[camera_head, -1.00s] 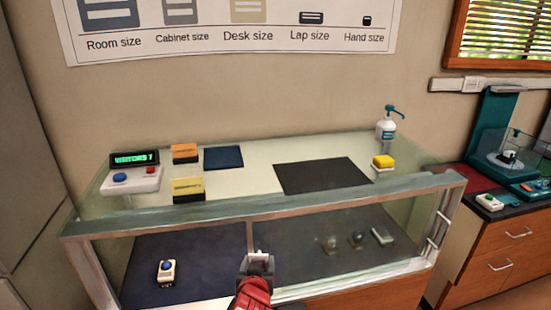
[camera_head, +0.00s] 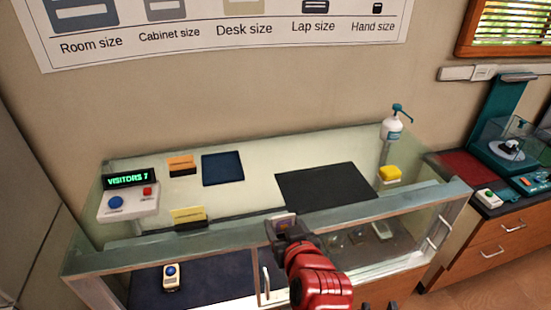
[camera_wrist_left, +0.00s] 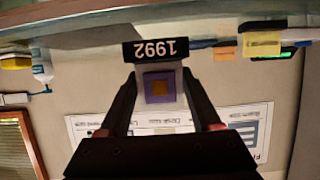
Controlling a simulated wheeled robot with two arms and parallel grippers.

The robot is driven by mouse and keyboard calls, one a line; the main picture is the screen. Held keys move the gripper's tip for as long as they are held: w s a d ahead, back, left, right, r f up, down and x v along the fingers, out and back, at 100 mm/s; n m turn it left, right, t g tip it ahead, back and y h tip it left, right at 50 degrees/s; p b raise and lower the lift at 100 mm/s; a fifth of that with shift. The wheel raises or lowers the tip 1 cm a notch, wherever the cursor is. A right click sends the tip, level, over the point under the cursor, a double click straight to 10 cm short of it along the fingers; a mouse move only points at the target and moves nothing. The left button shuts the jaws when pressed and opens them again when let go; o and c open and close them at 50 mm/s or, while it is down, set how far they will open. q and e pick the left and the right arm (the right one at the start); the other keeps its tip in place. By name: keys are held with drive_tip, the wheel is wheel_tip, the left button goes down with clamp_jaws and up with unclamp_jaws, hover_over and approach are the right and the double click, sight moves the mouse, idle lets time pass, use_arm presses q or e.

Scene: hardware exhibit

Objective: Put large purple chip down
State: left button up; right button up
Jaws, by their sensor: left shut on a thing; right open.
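The large purple chip (camera_wrist_left: 158,88) is a purple square with a gold centre on a pale block, with a black "1992" label beside it. In the left wrist view it sits between both fingers of my left gripper (camera_wrist_left: 160,108), which is shut on it. In the head view my left gripper (camera_head: 284,229) is at the front edge of the glass case, and a bit of the chip (camera_head: 284,218) shows above it. Two dark tips at the bottom edge look like my right gripper (camera_head: 380,305), open and empty, mostly out of frame.
The glass case top (camera_head: 262,195) holds a dark blue mat (camera_head: 222,169), a larger black mat (camera_head: 325,186), orange (camera_head: 181,166) and yellow (camera_head: 188,218) cards, a visitor counter (camera_head: 128,199), a yellow sponge-like block (camera_head: 390,173) and a pump bottle (camera_head: 392,126). Inside stand several small items.

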use_arm(q)
drive_tip(key=w, duration=0.4)
drive_tip(key=shift+w, duration=0.25)
drive_tip(key=w+p, duration=0.1)
drive_tip(key=w, duration=0.2)
drive_tip(key=w+d+p, duration=0.1)
drive_tip(key=w+p, duration=0.1)
drive_tip(key=w, duration=0.2)
drive_tip(key=w+f+p, duration=0.1)
drive_tip(key=w, duration=0.3)
drive_tip(key=shift+w+d+p, duration=0.1)
drive_tip(key=shift+d+p, duration=0.05)
drive_tip(key=shift+p, duration=0.15)
wheel_tip(320, 180, down, 3)
drive_tip(key=shift+f+p, duration=0.2)
drive_tip(key=shift+p, duration=1)
drive_tip(key=shift+f, duration=0.15)
drive_tip(key=shift+f+b, duration=0.25)
drive_tip(key=shift+b, duration=0.15)
drive_tip(key=o, duration=1.4)
drive_tip(key=shift+r, duration=0.1)
drive_tip(key=shift+r, duration=0.1)
